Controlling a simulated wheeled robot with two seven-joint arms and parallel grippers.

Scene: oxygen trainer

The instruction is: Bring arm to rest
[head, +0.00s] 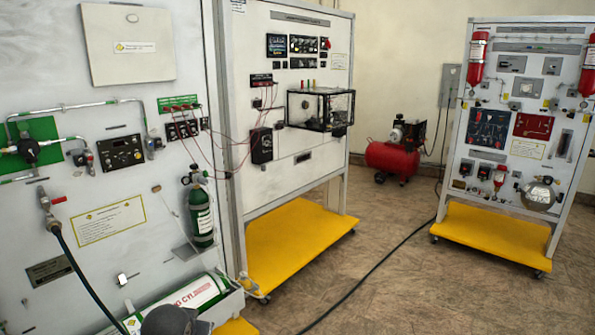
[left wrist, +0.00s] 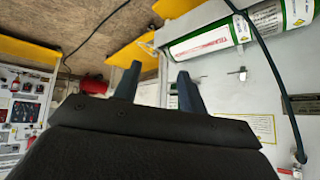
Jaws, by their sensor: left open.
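My left gripper (left wrist: 158,88) shows in the left wrist view with its two dark fingers spread apart and nothing between them. It is open, and the trainer panel with a white and green cylinder (left wrist: 205,40) lies beyond its fingers. In the head view, a dark grey rounded part of my own arm shows at the bottom edge, in front of the cylinder (head: 190,298). The left gripper's fingers do not show in the head view. My right gripper is in neither view.
The oxygen trainer panel (head: 100,215) stands close at the left, with a dark hose (head: 75,262) hanging from a red-handled valve (head: 50,207). A second panel (head: 290,165) has a yellow base (head: 290,240).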

